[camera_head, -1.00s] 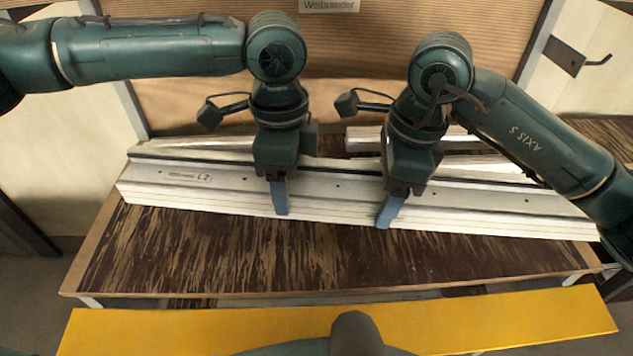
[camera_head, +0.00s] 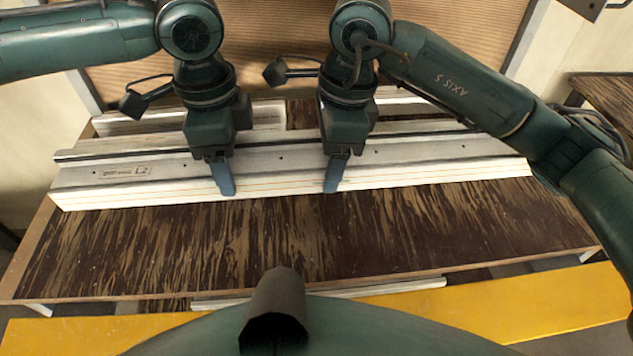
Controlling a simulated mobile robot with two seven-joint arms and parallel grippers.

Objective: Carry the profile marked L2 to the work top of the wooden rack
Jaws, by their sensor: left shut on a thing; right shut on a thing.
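The profile marked L2 (camera_head: 410,183) is a long, pale metal bar with thin red lines along its front face and a label at its left end. It lies crosswise over the dark-streaked top of the wooden rack (camera_head: 300,245); I cannot tell if it touches the top. My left gripper (camera_head: 222,180) is shut on the profile left of its middle. My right gripper (camera_head: 335,175) is shut on it a short way to the right. The fingers hide small parts of the profile.
Other pale profiles (camera_head: 260,112) lie behind it at the back of the top. A wooden slatted panel (camera_head: 270,60) stands behind. A yellow strip (camera_head: 540,305) runs along the front, near my body. The front part of the top is clear.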

